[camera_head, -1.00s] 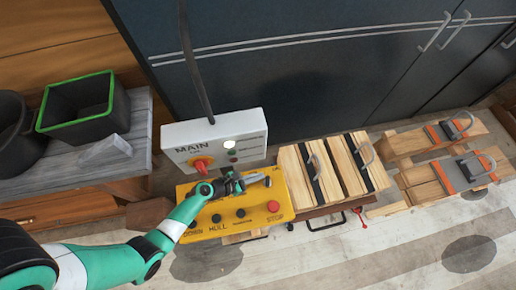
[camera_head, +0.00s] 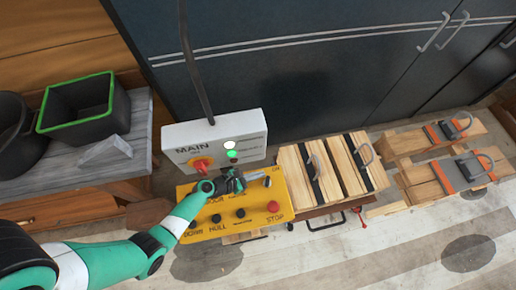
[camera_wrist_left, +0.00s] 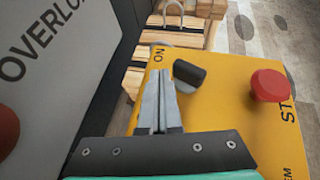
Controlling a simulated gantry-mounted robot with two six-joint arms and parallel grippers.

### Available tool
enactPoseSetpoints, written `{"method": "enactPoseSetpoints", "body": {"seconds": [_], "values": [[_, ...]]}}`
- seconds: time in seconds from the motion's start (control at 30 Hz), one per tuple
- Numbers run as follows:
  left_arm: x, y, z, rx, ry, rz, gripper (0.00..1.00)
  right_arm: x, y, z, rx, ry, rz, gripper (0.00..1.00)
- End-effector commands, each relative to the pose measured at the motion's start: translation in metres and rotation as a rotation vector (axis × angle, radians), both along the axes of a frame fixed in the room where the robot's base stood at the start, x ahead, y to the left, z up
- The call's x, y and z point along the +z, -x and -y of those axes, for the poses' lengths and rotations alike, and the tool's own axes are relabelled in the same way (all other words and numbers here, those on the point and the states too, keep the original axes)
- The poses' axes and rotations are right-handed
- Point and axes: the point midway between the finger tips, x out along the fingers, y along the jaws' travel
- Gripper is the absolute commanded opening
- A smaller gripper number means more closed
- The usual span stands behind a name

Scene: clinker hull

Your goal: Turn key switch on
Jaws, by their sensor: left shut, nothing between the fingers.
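The key switch (camera_head: 267,181) is at the upper right of the yellow control box (camera_head: 250,212), by its ON label. In the left wrist view the key switch (camera_wrist_left: 189,73) is a dark handle on a silver round base, slanted, with its upper-left end towards ON. My left gripper (camera_head: 242,183) is shut and empty, left of the key switch and above the box. In the left wrist view its closed fingertips (camera_wrist_left: 161,85) are beside the handle, with a small visible gap. My right gripper is not in view.
A grey MAIN box (camera_head: 214,140) with a red knob, a lit white lamp and a lit green lamp (camera_head: 232,154) stands behind. The red STOP button (camera_head: 273,206) is near the key switch. Wooden blocks with handles (camera_head: 335,168) lie to the right.

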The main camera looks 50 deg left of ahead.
Motion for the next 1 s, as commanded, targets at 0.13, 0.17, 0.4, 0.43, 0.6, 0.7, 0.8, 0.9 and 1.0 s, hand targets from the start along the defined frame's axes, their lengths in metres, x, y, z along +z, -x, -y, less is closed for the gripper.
{"method": "enactPoseSetpoints", "body": {"seconds": [0.13, 0.17, 0.4, 0.43, 0.6, 0.7, 0.8, 0.9, 1.0], "values": [[0.000, 0.001, 0.003, -0.001, 0.000, 0.000, 0.00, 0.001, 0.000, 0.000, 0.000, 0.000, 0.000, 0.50], [0.001, 0.001, 0.004, -0.001, 0.000, 0.000, 0.00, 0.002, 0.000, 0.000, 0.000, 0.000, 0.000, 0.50], [0.001, 0.004, 0.017, -0.005, 0.003, -0.001, 0.00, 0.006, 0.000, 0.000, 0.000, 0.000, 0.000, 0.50], [0.001, 0.004, 0.017, -0.006, 0.003, -0.001, 0.00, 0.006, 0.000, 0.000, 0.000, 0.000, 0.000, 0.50], [0.001, 0.004, 0.019, -0.009, 0.005, 0.001, 0.00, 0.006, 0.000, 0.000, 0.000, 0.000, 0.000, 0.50], [0.002, 0.005, 0.019, -0.009, 0.005, 0.001, 0.00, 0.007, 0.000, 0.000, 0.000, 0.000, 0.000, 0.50], [0.008, 0.012, 0.016, -0.007, 0.007, 0.001, 0.00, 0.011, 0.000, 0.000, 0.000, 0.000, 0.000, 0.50], [0.020, 0.026, 0.010, -0.001, 0.004, 0.004, 0.00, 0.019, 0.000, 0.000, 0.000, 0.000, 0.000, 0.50], [0.031, 0.046, 0.001, 0.007, -0.002, 0.004, 0.00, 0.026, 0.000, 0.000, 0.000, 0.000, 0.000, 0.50]]}}
